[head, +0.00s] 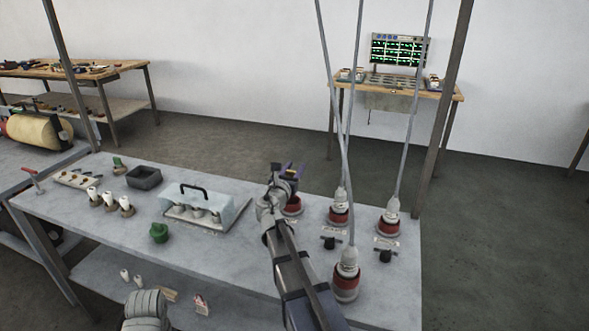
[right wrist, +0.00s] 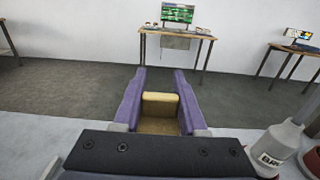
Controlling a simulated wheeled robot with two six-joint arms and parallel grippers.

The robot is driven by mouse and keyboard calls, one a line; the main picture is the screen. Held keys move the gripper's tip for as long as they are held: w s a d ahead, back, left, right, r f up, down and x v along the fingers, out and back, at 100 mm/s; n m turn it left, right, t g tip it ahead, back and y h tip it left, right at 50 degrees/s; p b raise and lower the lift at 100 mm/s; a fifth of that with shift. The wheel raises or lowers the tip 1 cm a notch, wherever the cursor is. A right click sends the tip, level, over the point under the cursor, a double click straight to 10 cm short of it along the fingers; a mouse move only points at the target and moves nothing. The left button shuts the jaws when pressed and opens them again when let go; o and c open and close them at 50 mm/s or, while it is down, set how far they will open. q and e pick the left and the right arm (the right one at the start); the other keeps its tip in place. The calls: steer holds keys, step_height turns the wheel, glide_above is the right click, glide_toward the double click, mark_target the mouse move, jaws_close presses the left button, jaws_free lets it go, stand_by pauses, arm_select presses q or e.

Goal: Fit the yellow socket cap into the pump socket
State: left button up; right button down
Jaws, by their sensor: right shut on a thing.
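My right gripper (right wrist: 160,92) has purple fingers on both sides of the yellow socket cap (right wrist: 160,110) and is shut on it. In the head view the right gripper (head: 290,170) is above the table, over a red socket (head: 293,207) that is partly hidden behind it. I see no plug or hose in that socket, but cannot tell for sure that it is the pump socket. Three other red sockets hold grey plugs with hoses: one behind (head: 338,217), one at right (head: 388,226), one in front (head: 345,290).
A white plug (right wrist: 272,150) stands close to the right of the right gripper in the wrist view. Black knobs (head: 330,243) stand between the sockets. A clear handled cover (head: 198,205), a green object (head: 158,233) and a dark tray (head: 144,177) are on the table's left half.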

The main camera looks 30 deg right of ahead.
steer(key=shift+f+b, duration=1.85)
steer(key=shift+f, duration=0.25)
steer(key=shift+f+b, duration=2)
steer(key=shift+c, duration=1.9)
jaws_free()
steer(key=shift+r, duration=0.1)
step_height(320, 180, up, 10)
steer(key=p, duration=1)
steer(key=shift+a, duration=0.1)
